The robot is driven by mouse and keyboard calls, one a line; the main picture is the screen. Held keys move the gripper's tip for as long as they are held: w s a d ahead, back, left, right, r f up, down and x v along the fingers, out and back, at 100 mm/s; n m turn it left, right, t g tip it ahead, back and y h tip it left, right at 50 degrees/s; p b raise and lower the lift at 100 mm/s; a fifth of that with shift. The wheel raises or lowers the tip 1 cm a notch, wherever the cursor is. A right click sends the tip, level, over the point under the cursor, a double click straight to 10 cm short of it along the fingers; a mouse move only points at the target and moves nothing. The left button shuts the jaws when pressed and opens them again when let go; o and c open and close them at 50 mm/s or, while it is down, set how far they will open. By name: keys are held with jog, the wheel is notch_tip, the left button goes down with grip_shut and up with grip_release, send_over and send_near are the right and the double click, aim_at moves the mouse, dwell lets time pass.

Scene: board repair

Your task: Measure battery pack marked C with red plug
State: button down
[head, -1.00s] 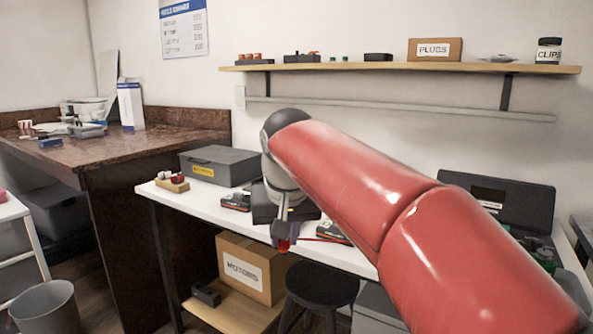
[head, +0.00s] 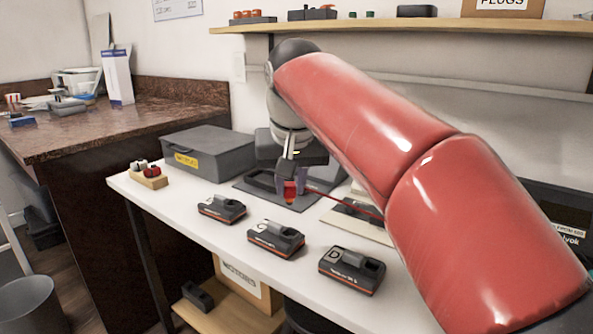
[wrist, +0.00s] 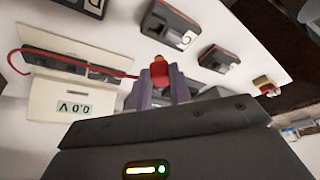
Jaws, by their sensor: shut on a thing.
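My gripper (head: 290,186) is shut on the red plug (wrist: 159,72), with a red wire trailing to the right in the head view. The plug is held over the back of the white table, behind the row of battery packs. The pack marked C (head: 276,240) is dark grey with orange trim and sits in the middle of the row, apart from the plug. In the wrist view, the middle pack (wrist: 170,24) lies just beyond the plug.
A pack marked D (head: 352,270) is right of C, and another pack (head: 221,210) is left, its letter unclear. A grey case (head: 208,151) and a wooden block with red and white pieces (head: 149,177) stand at the left. The table's front edge is close to the packs.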

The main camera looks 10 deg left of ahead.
jog(key=shift+s+f+b, duration=0.1)
jog(key=shift+f+b, duration=2)
jog(key=shift+b, duration=0.15)
jog(key=shift+f+b, duration=0.3)
jog(key=shift+f, duration=0.25)
jog(key=shift+s+f, duration=0.1)
jog(key=shift+f, duration=0.85)
dwell(1.5)
jog(key=c, duration=1.2)
grip_release()
jog(key=shift+o, duration=0.4)
jog(key=shift+o, duration=1.1)
jog(key=shift+r+p, duration=0.3)
jog(key=shift+p, duration=0.05)
